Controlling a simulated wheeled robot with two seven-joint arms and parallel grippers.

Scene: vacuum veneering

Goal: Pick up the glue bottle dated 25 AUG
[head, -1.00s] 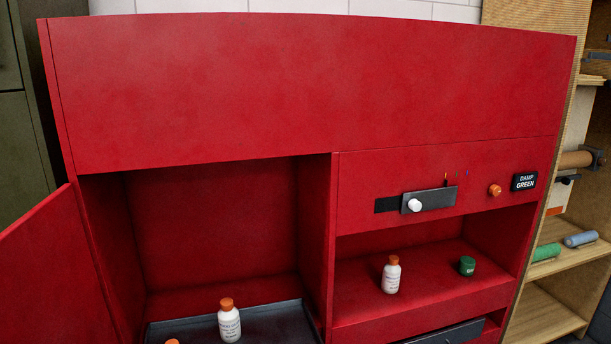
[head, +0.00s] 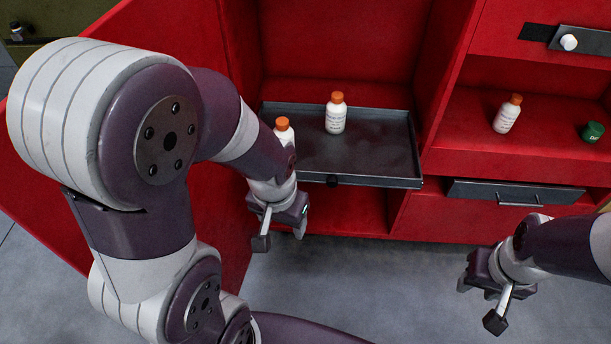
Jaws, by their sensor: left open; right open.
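Three white bottles with orange caps show in the head view. One bottle (head: 336,113) stands upright on the dark tray (head: 389,181) in the open red compartment. A second bottle (head: 284,127) stands at the tray's left, partly hidden behind my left arm. A third bottle (head: 507,114) stands on the red shelf at right. Their labels are too small to read, so I cannot tell which is dated 25 AUG. My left gripper (head: 280,238) is open and empty, below and in front of the tray. My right gripper (head: 483,304) is open and empty, low at the right.
A green-capped or green small jar (head: 592,132) sits on the right shelf (head: 467,143). A shut drawer (head: 516,193) with a handle lies below it. The red door (head: 120,170) stands open at left, behind my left arm. The grey floor between my grippers is clear.

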